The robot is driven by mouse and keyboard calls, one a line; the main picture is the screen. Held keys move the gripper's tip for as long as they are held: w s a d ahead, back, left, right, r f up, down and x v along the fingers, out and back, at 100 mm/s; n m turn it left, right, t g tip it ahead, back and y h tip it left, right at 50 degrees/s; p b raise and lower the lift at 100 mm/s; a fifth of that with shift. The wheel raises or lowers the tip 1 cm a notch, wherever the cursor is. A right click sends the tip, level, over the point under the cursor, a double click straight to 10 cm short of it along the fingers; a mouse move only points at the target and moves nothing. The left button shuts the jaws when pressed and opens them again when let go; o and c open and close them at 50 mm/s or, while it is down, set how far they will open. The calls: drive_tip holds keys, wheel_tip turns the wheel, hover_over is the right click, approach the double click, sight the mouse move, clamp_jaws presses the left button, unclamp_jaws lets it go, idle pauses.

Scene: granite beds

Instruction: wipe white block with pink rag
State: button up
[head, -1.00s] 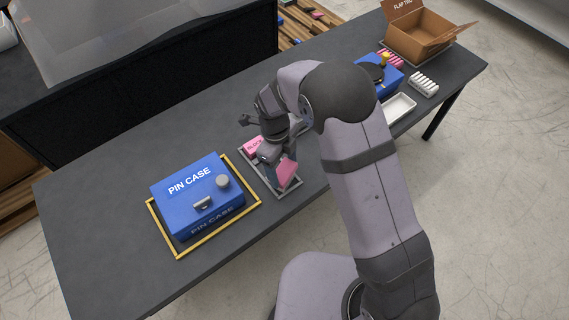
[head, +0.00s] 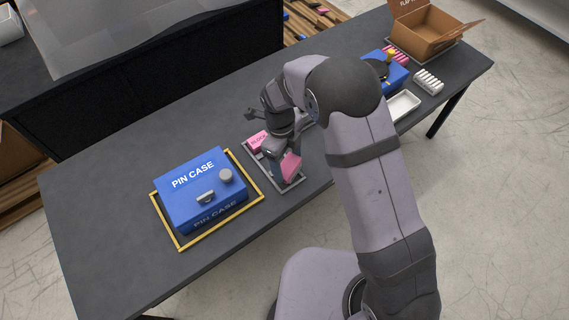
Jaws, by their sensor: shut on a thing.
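My gripper (head: 281,163) is shut on a pink rag (head: 291,166), just above or at the front end of a narrow grey-rimmed tray (head: 291,188). I cannot tell whether the rag touches anything below. A pink block (head: 258,141) with lettering like "BLOCK" lies at the back of the same tray, partly covered by my gripper. I see no block there that is clearly white; my wrist and arm hide part of the tray and the table behind it.
A blue pin case (head: 207,190) stands in a yellow frame close on the left. Behind my arm to the right are a white tray (head: 404,105), white pieces (head: 429,81), a blue box (head: 393,78) and an open cardboard box (head: 424,36). The table's front left is clear.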

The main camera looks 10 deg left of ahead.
drive_tip(key=shift+w+d+f, duration=0.1)
drive_tip(key=shift+w+d, duration=0.05)
drive_tip(key=shift+w, duration=0.05)
drive_tip(key=shift+s, duration=0.1)
drive_tip(key=shift+s+a, duration=0.25)
drive_tip(key=shift+s, duration=0.3)
drive_tip(key=shift+s+a, duration=0.25)
drive_tip(key=shift+s, duration=0.25)
drive_tip(key=shift+w+d, duration=0.25)
drive_tip(key=shift+w, duration=0.35)
drive_tip(key=shift+w+d, duration=0.2)
drive_tip(key=shift+w, duration=0.4)
